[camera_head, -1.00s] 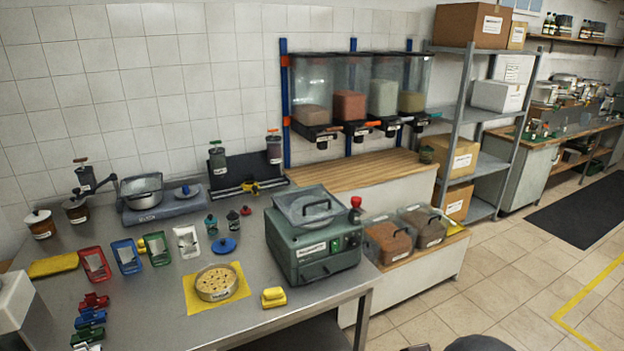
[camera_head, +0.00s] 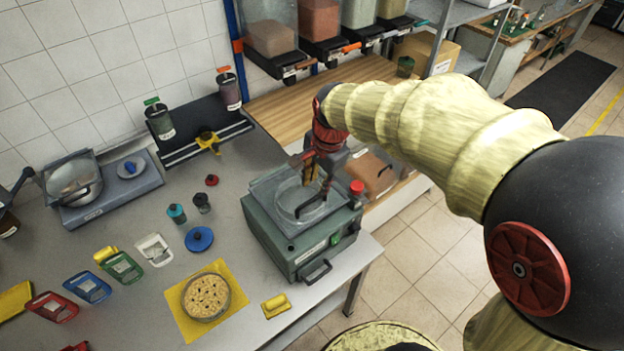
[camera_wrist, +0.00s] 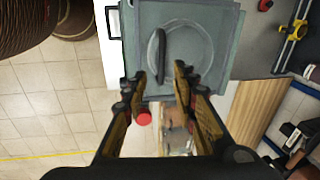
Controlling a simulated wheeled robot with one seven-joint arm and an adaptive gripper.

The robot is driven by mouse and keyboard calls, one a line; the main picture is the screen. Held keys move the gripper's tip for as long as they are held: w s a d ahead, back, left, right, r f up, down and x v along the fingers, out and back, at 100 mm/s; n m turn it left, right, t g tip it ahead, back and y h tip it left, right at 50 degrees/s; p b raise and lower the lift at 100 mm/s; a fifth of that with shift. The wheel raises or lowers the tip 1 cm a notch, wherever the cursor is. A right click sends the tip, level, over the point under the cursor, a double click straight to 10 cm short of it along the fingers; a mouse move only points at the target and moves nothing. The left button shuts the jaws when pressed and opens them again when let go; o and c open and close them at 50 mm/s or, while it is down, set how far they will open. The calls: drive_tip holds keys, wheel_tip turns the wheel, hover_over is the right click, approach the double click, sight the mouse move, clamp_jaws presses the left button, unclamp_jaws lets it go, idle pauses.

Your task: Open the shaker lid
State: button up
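The shaker is a dark green box (camera_head: 287,252) at the right end of the grey table. Its lid (camera_head: 268,196) is a greyish square with a round window and lies down on the box. A dark curved handle (camera_head: 311,207) crosses the lid. My gripper (camera_head: 312,172) is over the lid, pointing down, close to the handle. In the wrist view the lid (camera_wrist: 205,22) is ahead of my gripper (camera_wrist: 159,76). Its fingers are spread and empty, and the handle (camera_wrist: 156,56) lies just beyond the fingertips, nearer the left finger. I cannot tell whether they touch.
A red knob (camera_head: 357,187) stands beside the shaker's right side. A bin of brown contents (camera_head: 369,175) is behind it. A sieve (camera_head: 206,297) on a yellow mat and a yellow block (camera_head: 275,306) lie left and in front. Dispensers (camera_head: 335,20) hang behind.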

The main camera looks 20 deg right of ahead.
sight(312, 199)
drive_tip(key=shift+m, duration=0.4)
drive_tip(key=x, duration=0.8)
drive_tip(key=shift+w+b, duration=0.15)
drive_tip(key=shift+b, duration=0.2)
drive_tip(key=shift+c, duration=0.8)
clamp_jaws()
